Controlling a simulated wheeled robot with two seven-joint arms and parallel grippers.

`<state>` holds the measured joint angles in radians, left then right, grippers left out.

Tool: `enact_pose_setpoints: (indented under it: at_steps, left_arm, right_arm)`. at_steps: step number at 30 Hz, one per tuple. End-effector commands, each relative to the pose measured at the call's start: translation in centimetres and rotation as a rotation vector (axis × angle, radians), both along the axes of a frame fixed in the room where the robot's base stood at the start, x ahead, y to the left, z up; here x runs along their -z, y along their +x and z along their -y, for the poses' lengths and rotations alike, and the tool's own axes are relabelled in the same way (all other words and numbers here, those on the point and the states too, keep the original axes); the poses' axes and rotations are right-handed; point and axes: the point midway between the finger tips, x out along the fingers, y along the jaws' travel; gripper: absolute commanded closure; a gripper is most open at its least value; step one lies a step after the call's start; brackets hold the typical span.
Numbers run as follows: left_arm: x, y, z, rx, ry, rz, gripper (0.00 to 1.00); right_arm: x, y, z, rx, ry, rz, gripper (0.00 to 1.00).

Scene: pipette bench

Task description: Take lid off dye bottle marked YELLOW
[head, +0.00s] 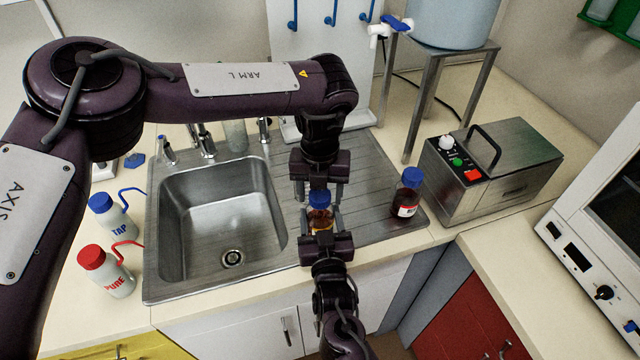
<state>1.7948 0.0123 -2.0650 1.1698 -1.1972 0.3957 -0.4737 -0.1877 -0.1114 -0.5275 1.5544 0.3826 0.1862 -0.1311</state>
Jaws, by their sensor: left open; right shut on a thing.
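A small bottle of amber-yellow liquid (320,222) with a blue lid (319,198) stands upright at the ridged drainboard, right of the sink bowl. Its label cannot be read. My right gripper (321,226) comes from the front edge and is shut on the bottle's body. My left gripper (319,192) reaches down from above and behind. It is open, with its fingers on either side of the blue lid. The lid is on the bottle. The grippers hide parts of the bottle.
A dark red dye bottle (407,194) with a blue lid stands to the right on the drainboard. The steel sink bowl (215,215) is left. TAP (113,218) and PURE (106,272) wash bottles stand left of it. A metal box with a handle (500,165) is further right.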

Motion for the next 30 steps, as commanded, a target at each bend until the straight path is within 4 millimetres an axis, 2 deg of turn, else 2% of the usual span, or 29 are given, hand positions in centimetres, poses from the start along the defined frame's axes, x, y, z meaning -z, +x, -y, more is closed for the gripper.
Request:
enact_pose_setpoints:
  at_steps: [5,15,19,27,30]
  left_arm:
    - [-0.01,0.0,0.0,0.0,0.0,0.0,0.41]
    - [-0.03,0.0,0.01,0.0,0.0,0.0,0.85]
    - [0.02,-0.03,0.08,-0.049,-0.002,-0.001,0.86]
    - [-0.02,-0.03,0.13,-0.486,-0.003,-0.004,0.86]
    - [-0.08,0.02,0.1,-0.529,-0.001,0.0,0.86]
  right_arm:
    - [-0.18,0.05,-0.02,0.0,0.001,0.004,1.0]
    - [-0.18,0.05,-0.03,0.0,0.001,0.004,1.0]
    - [-0.17,0.05,-0.03,0.0,0.001,0.004,1.0]
    - [-0.17,0.03,-0.05,-0.001,0.001,0.004,1.0]
    - [-0.18,0.03,-0.06,-0.001,0.001,0.004,1.0]
